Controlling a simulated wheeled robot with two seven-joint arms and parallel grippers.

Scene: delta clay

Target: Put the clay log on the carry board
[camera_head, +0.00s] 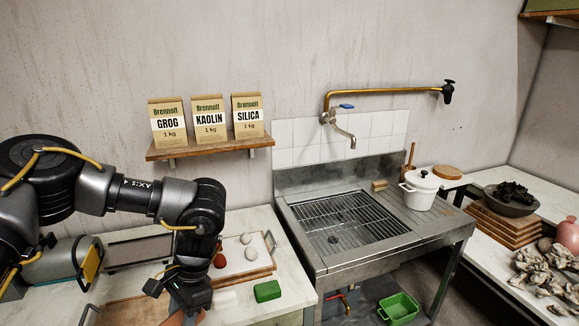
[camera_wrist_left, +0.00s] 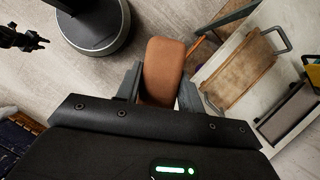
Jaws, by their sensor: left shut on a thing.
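The clay log (camera_wrist_left: 163,72) is an orange-brown block with rounded ends. My left gripper (camera_wrist_left: 158,88) is shut on it, with one finger on each side. In the head view my left gripper (camera_head: 187,305) is at the bottom, and only a small part of the log (camera_head: 174,320) shows beside it. The carry board (camera_head: 122,312) looks like the wooden board with a dark handle at the lower left, partly cut off. It also shows in the wrist view (camera_wrist_left: 240,75), right of the log and apart from it. A black part at the wrist view's left edge looks like my right gripper (camera_wrist_left: 40,42).
A tray (camera_head: 262,270) with white and red balls lies behind the left gripper. A green block (camera_head: 267,291) is on the counter to its right. A grey tray (camera_head: 138,250) stands behind the board. The sink (camera_head: 345,220) is further right.

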